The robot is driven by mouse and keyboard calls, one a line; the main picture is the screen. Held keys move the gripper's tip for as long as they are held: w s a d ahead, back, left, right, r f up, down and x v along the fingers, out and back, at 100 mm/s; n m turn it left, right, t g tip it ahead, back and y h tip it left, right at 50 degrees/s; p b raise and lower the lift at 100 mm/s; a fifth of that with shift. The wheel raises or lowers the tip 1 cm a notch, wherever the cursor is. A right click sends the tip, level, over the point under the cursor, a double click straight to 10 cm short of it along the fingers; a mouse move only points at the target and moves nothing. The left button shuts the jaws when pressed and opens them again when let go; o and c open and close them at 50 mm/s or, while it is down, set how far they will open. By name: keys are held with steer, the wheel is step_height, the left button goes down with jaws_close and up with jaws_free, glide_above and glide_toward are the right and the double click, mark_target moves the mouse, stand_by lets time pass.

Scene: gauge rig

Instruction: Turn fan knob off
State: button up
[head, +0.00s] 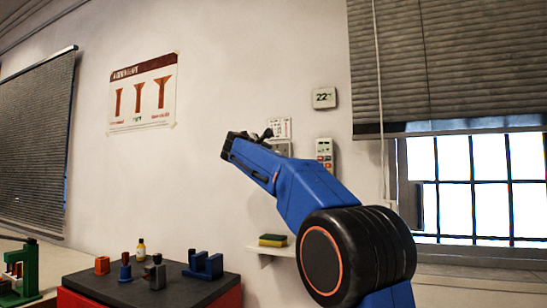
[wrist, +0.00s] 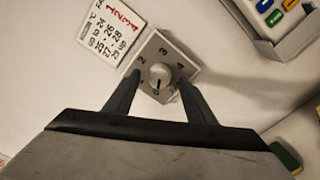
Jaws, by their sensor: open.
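The fan knob (wrist: 159,75) is a small round light dial on a pale square plate (wrist: 165,50) in the wrist view. Numbers are printed around it, with 3 near the top, 2 at left, 4 at right and what looks like 0 below. A dark mark shows on the knob's lower part; its exact setting is hard to read. My gripper (wrist: 157,79) is open, with one finger on each side of the knob; I cannot tell if they touch it. In the head view my gripper (head: 247,136) is up at the wall, and the plate (head: 283,148) is partly hidden behind my arm.
A printed number card (wrist: 112,25) is beside the plate. A sponge (head: 272,240) lies on a small shelf below. The wall to the left is clear up to the poster (head: 142,93).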

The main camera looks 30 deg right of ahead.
steer(key=v, duration=1.5)
steer(key=shift+s+a, duration=0.15)
steer(key=s+f+m+g+y, duration=0.1)
steer(key=s+f+m+y, duration=0.1)
steer(key=s+f, duration=0.55)
steer(key=s+d+f+m+g+y, duration=0.1)
steer(key=s+f+y, duration=0.25)
steer(key=f, duration=0.65)
steer(key=s+f+m+g+y, duration=0.1)
steer(key=s+f+m, duration=0.1)
steer(key=s+f, duration=0.6)
steer(key=s+a+f+m+g+y, duration=0.1)
steer(key=s+a+f+m+y, duration=0.1)
steer(key=s+f, duration=0.5)
steer(key=s+a+f+m+g+y, duration=0.1)
steer(key=s+a+f+m+y, duration=0.2)
steer(key=s+f, duration=0.5)
steer(key=s+a+f+m+g+y, duration=0.1)
steer(key=s+a+f, duration=0.4)
steer(key=f, duration=1.2)
steer(key=s+m+y, duration=0.1)
steer(key=s+m, duration=0.1)
steer(key=s, duration=0.1)
steer(key=shift+f+m+y, duration=0.2)
steer(key=shift+m+y, duration=0.15)
steer(key=shift+m, duration=0.05)
